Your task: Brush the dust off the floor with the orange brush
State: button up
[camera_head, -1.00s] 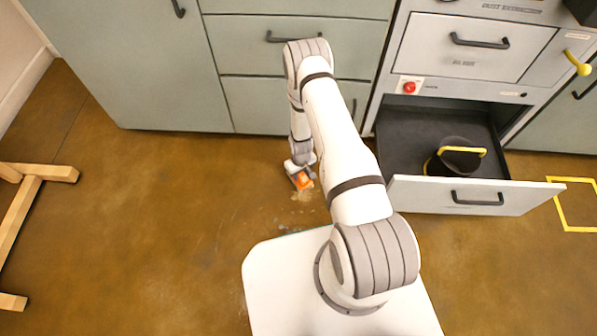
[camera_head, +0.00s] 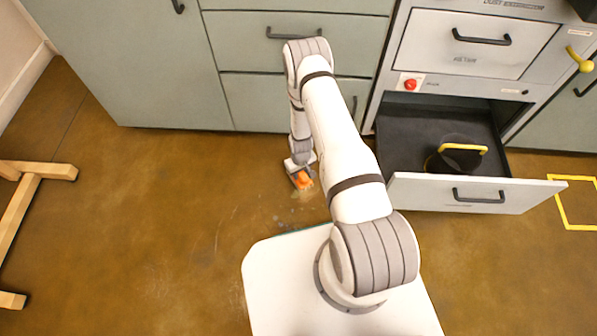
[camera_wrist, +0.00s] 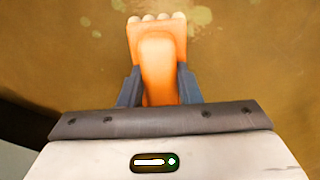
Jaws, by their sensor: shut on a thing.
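The orange brush (camera_wrist: 158,70) is held between the two fingers of my gripper (camera_wrist: 158,85) in the wrist view, its pale bristles pointing away from the gripper. In the head view the brush (camera_head: 302,181) is low at the floor, in front of the grey cabinets, with my gripper (camera_head: 299,170) shut on it. Pale dust (camera_head: 305,194) shows on the brown floor close to the bristles, with fainter specks nearer my base. Pale patches of dust (camera_wrist: 200,14) also lie beyond the bristles in the wrist view. Whether the bristles touch the floor is hard to tell.
Grey cabinets (camera_head: 165,75) stand behind the gripper. An open drawer (camera_head: 410,195) juts out at the right, holding a dark container with a yellow handle (camera_head: 462,149). A wooden stand (camera_head: 22,215) is at the left. The floor between stand and gripper is clear.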

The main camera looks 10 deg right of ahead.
jog(key=shift+f+b, duration=0.55)
jog(key=shift+f, duration=0.2)
jog(key=shift+s+r, duration=0.1)
